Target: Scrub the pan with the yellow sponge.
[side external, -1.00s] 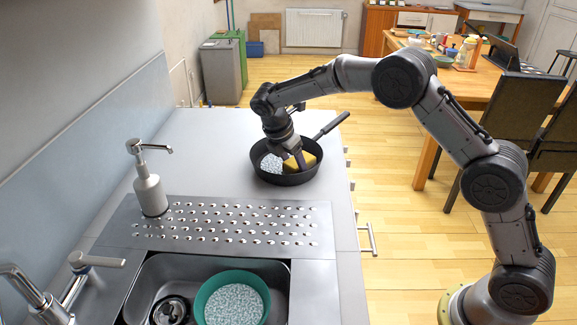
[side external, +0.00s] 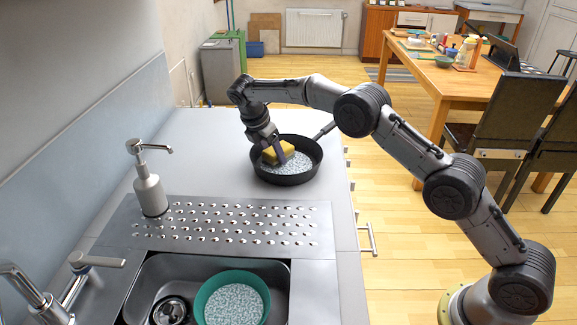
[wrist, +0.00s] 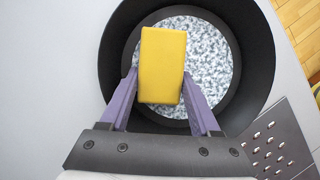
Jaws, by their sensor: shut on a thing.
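The yellow sponge (side external: 278,152) is between the fingers of my gripper (side external: 272,147), which is shut on it. In the wrist view the sponge (wrist: 162,65) sits between the two purple fingers of my gripper (wrist: 161,92). The black pan (side external: 290,178) stands on the grey counter, and it also shows in the wrist view (wrist: 258,60). Its floor is covered with a speckled white-grey layer. The sponge is over the left part of the pan in the side view. I cannot tell whether it touches the pan floor. The pan's handle points to the back right.
The sink holds a green bowl (side external: 200,300) with similar speckled contents. A tap (side external: 30,290) is at the front left. The counter (side external: 205,150) left of the pan is clear.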

